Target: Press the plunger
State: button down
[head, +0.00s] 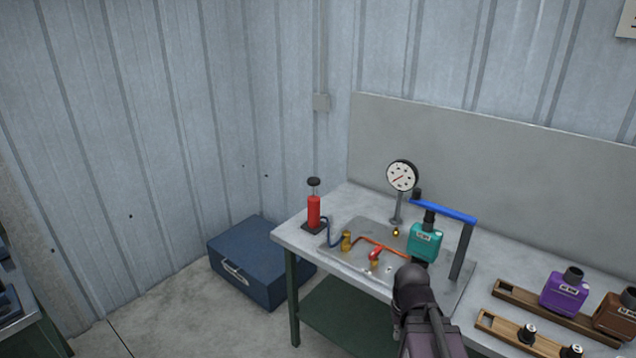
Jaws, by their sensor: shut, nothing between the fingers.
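The plunger is a black knob (313,182) on a thin rod, raised above the upright red pump cylinder (313,211). The pump stands on a dark base at the left end of the grey workbench (345,198). A dark blue hose (333,240) runs from the pump to a brass fitting (346,241). My arm rises from the bottom of the head view, in front of the bench and well to the right of the pump. I cannot make out my gripper's fingers; they seem hidden behind the arm. Nothing touches the plunger.
A teal muffler (424,242) sits under a blue bar (443,210) on a metal plate, just beyond my arm. A dial gauge (402,176) stands behind it. Purple (564,293) and brown (615,313) mufflers are at right. A blue case (255,262) lies on the floor.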

aim_at(313, 182)
jog(key=k, duration=0.95)
jog(key=u, duration=0.3)
jog(key=i, duration=0.4)
jog(key=u, duration=0.65)
jog(key=i, duration=1.5)
jog(key=z, duration=0.75)
jog(key=i, duration=0.35)
jog(key=z, duration=0.15)
